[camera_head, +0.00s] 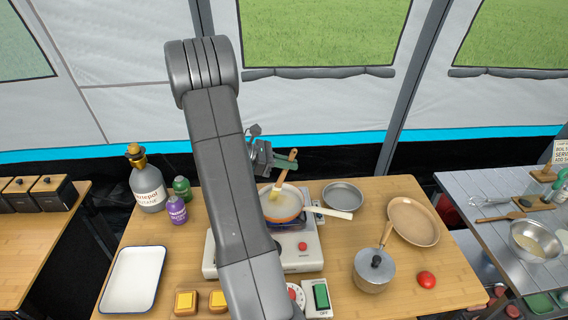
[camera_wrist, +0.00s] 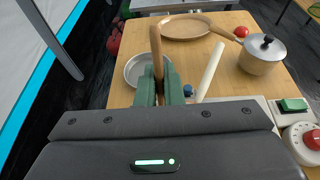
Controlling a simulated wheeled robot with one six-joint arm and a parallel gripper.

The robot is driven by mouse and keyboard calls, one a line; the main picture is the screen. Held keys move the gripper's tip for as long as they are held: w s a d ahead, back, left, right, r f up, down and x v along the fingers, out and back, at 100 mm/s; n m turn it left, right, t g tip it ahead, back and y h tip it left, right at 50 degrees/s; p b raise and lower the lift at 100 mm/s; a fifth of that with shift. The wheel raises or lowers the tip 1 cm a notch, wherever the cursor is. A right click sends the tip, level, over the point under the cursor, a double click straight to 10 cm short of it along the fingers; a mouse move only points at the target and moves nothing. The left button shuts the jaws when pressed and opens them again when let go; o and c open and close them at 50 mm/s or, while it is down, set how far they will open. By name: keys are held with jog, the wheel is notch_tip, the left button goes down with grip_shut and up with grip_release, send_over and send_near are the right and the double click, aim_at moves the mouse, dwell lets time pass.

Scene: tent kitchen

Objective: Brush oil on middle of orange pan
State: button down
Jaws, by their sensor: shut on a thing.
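The orange pan (camera_head: 296,210) sits on the stove, with its cream handle pointing right; in the wrist view only the handle (camera_wrist: 211,70) shows and the pan body is hidden. My gripper (camera_head: 286,163) is above the pan and shut on the brush's wooden handle (camera_head: 284,176). The brush's pale head (camera_head: 274,195) points down at the pan's inside; I cannot tell whether it touches. In the wrist view my green fingers (camera_wrist: 160,84) hold the upright brush handle (camera_wrist: 156,50), and the brush head is hidden. No oil container is clearly identifiable.
The white stove (camera_head: 300,262) stands mid-table, partly behind my arm. A grey metal plate (camera_head: 343,195), a tan pan (camera_head: 414,222), a lidded pot (camera_head: 374,272) and a tomato (camera_head: 426,280) lie right. Bottles (camera_head: 148,186) and a white tray (camera_head: 133,279) are left.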

jog(key=shift+s+d+b, duration=0.8)
jog(key=shift+s+d, duration=0.95)
jog(key=shift+d, duration=1.45)
jog(key=w+a+p, duration=0.2)
jog(key=w+a, duration=0.3)
jog(key=a, duration=0.2)
jog(key=shift+w+r, duration=0.1)
notch_tip(320, 180, up, 6)
jog(key=p, duration=0.4)
notch_tip(320, 180, up, 3)
jog(key=shift+f+p, duration=0.1)
jog(key=shift+p, duration=0.35)
